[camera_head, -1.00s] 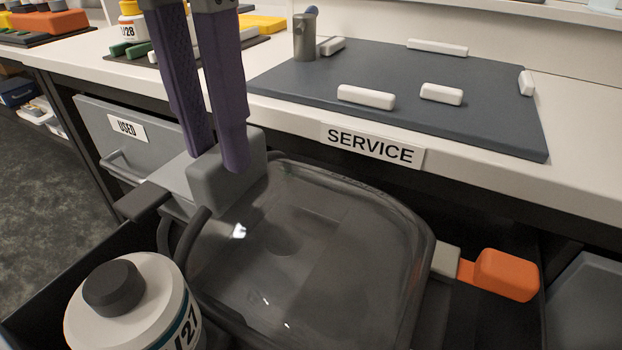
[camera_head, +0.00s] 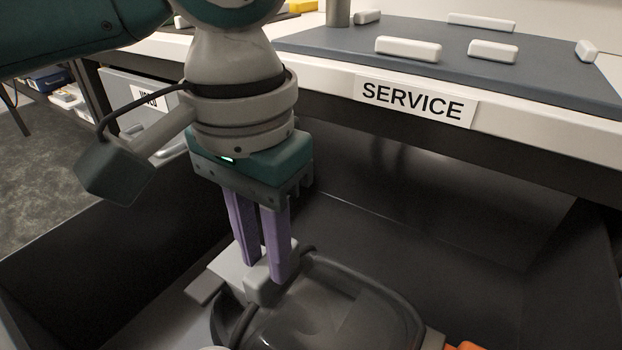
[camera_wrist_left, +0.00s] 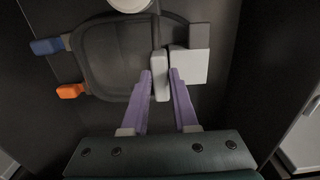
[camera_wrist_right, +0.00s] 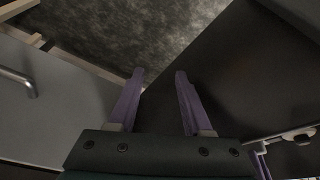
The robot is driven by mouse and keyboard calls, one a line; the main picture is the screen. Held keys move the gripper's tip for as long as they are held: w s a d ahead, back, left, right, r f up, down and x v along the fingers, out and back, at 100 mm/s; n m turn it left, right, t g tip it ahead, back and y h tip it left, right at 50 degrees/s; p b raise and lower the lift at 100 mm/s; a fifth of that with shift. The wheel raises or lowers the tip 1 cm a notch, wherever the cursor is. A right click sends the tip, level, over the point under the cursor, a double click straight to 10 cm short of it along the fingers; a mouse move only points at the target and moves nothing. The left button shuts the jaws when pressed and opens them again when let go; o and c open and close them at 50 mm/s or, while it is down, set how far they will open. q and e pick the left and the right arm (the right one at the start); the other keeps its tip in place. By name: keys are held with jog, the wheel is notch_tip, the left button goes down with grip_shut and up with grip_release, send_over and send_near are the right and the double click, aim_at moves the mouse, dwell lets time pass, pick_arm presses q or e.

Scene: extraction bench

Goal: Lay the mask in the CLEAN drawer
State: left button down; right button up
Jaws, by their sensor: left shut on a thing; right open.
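The mask (camera_head: 335,310), a smoky see-through visor with a dark frame and a grey block at one side, is low inside a deep dark drawer (camera_head: 90,270). I cannot tell whether it rests on the drawer floor. My left gripper (camera_head: 262,270) points down into the drawer, shut on the mask's grey block. In the left wrist view the mask (camera_wrist_left: 115,60) lies beside the fingers (camera_wrist_left: 160,76), with the block between them. My right gripper (camera_wrist_right: 158,76) is open and empty in its own wrist view. No CLEAN label is readable.
Orange (camera_wrist_left: 70,91) and blue (camera_wrist_left: 47,46) pieces show at the mask's edge; whether they belong to it is unclear. A white round thing (camera_wrist_left: 130,4) is close beside the mask. The bench front with the SERVICE label (camera_head: 415,102) overhangs the drawer's far side.

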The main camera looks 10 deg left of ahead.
pick_arm(q)
jog(key=shift+f, duration=0.35)
jog(key=c, duration=0.7)
grip_release()
jog(key=shift+r, duration=0.1)
jog(key=shift+r+p, duration=2.35)
jog(key=shift+r, duration=3.55)
